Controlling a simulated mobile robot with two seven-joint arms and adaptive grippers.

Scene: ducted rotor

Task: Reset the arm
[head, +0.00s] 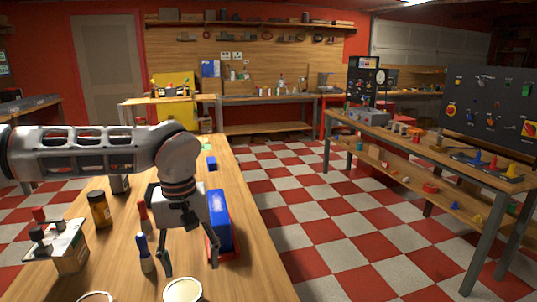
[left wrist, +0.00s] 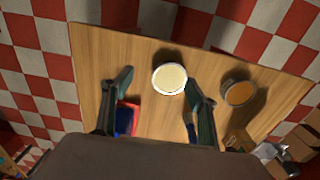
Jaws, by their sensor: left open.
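My left arm reaches in from the left in the head view, with the left gripper (head: 190,264) pointing down over the wooden workbench (head: 247,272). Its two fingers are spread, with nothing held between them. In the left wrist view, the left gripper (left wrist: 159,78) is open above the bench. A round container with a pale top (left wrist: 169,78) shows between the fingertips, below them on the bench. That container also shows at the head view's bottom edge (head: 183,291). My right gripper is in neither view.
Near the gripper stand a blue block in a red tray (head: 220,220), a blue-capped bottle (head: 145,255), a red-capped bottle (head: 144,217) and an amber jar (head: 99,210). The checkered floor (head: 300,215) right of the bench is clear.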

